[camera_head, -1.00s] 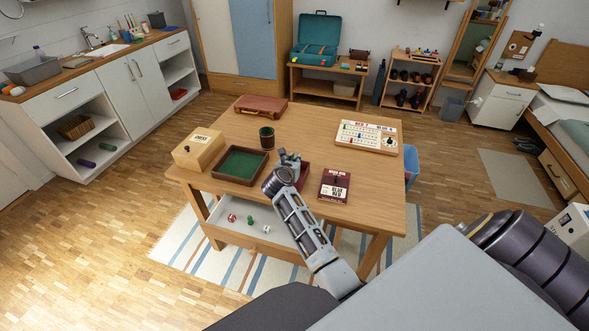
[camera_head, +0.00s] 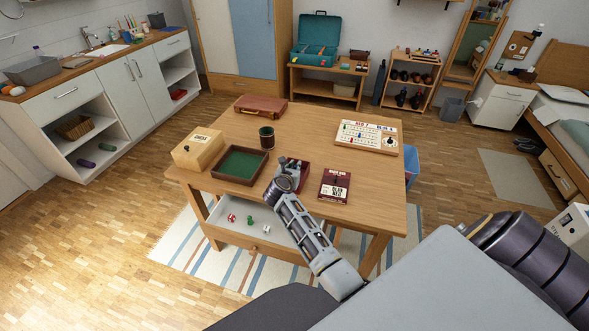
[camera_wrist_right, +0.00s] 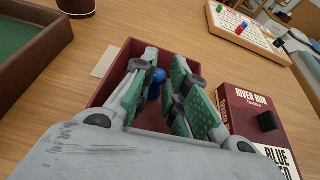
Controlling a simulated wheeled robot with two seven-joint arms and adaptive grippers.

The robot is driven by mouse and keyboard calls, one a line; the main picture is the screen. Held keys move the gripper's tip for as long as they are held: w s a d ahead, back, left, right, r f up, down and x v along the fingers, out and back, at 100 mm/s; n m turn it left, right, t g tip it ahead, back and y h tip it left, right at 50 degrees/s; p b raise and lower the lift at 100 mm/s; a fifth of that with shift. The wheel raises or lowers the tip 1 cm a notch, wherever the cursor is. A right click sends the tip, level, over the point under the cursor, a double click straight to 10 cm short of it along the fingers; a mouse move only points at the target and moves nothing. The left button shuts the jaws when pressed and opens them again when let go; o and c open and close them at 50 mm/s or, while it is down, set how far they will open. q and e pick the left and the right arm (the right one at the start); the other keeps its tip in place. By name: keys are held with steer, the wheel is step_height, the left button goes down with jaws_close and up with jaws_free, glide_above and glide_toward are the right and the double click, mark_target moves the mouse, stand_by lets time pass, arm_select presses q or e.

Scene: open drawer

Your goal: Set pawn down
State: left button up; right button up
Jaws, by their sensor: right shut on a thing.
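A blue pawn (camera_wrist_right: 157,80) shows between the green-padded fingers of my right gripper (camera_wrist_right: 163,88) in the wrist view. The gripper is shut on the pawn, and the fingers partly hide it. Fingers and pawn are over or inside an open dark red box (camera_wrist_right: 123,62); I cannot tell whether the pawn touches the box floor. In the head view, my right gripper (camera_head: 291,167) is at this red box (camera_head: 303,176) near the table's front edge. My left gripper is not in view.
A green-lined tray (camera_head: 239,164) stands left of the red box, and a River Run game box (camera_head: 334,186) stands right of it. An open drawer (camera_head: 215,225) below holds dice and a green piece (camera_head: 250,219). A score board (camera_head: 367,137) lies at the back right.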

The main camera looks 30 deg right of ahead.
steer(key=o, duration=0.6)
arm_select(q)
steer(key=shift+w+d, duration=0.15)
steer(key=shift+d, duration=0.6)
arm_select(e)
steer(key=shift+o, duration=0.4)
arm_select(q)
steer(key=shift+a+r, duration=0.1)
arm_select(e)
steer(key=shift+r, duration=0.15)
steer(key=shift+v, duration=0.8)
steer(key=v, duration=0.3)
steer(key=shift+s+a+r, duration=0.15)
steer(key=shift+s+a, duration=0.1)
steer(key=shift+a, duration=0.05)
steer(key=shift+s+a+r, duration=0.3)
steer(key=shift+s+a, duration=0.25)
steer(key=shift+a, duration=0.05)
steer(key=shift+s+r, duration=0.1)
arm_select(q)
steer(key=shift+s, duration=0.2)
